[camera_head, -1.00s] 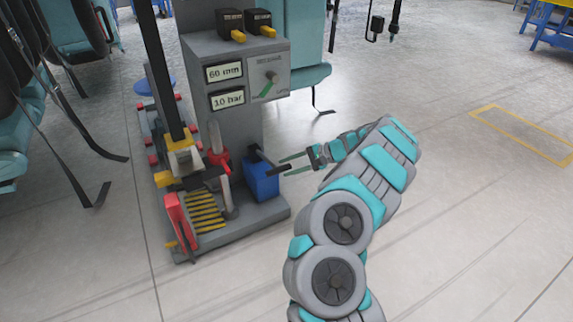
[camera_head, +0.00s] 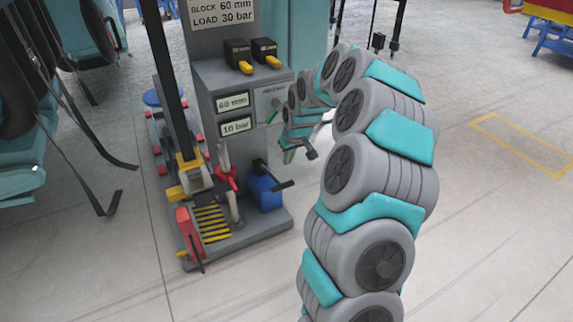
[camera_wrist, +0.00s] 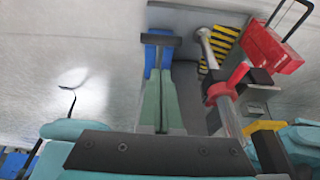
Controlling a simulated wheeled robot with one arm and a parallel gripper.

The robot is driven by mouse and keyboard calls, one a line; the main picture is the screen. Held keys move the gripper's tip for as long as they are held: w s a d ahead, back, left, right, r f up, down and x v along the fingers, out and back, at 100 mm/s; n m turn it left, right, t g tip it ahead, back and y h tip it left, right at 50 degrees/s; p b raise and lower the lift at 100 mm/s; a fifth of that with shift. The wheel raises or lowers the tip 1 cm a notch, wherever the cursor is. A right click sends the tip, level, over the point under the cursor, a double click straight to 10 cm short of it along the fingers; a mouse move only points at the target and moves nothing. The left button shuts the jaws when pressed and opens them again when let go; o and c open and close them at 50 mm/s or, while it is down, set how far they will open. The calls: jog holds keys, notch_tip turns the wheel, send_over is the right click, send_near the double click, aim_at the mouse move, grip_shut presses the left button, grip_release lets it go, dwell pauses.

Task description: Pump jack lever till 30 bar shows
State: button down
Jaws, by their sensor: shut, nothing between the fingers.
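The blue jack (camera_head: 266,192) stands on the grey base plate, with its black lever (camera_head: 274,175) angled down to the right. The pressure display (camera_head: 236,126) reads 10 bar. My gripper (camera_head: 289,157) hangs fingers down above and to the right of the jack, partly hidden by my arm. In the wrist view its green fingers (camera_wrist: 159,80) are together and empty. The black lever bar (camera_wrist: 160,39) and the blue jack (camera_wrist: 158,63) show just past the fingertips. Contact between fingers and lever cannot be made out.
A sign (camera_head: 222,12) reads block 60 mm, load 30 bar. The block display (camera_head: 232,102) reads 60 mm. A red-handled post (camera_head: 227,178) and a red box (camera_head: 187,228) stand left of the jack. Open floor (camera_head: 480,220) lies to the right.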

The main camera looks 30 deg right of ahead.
aim_at(283, 185)
jog(key=x, duration=1.2)
jog(key=shift+s+f+p, duration=0.1)
jog(key=shift+s+p, duration=0.3)
jog(key=shift+f, duration=0.35)
jog(key=shift+d+f+b, duration=0.1)
jog(key=shift+f+b, duration=0.45)
jog(key=shift+f, duration=0.25)
jog(key=shift+r, duration=0.2)
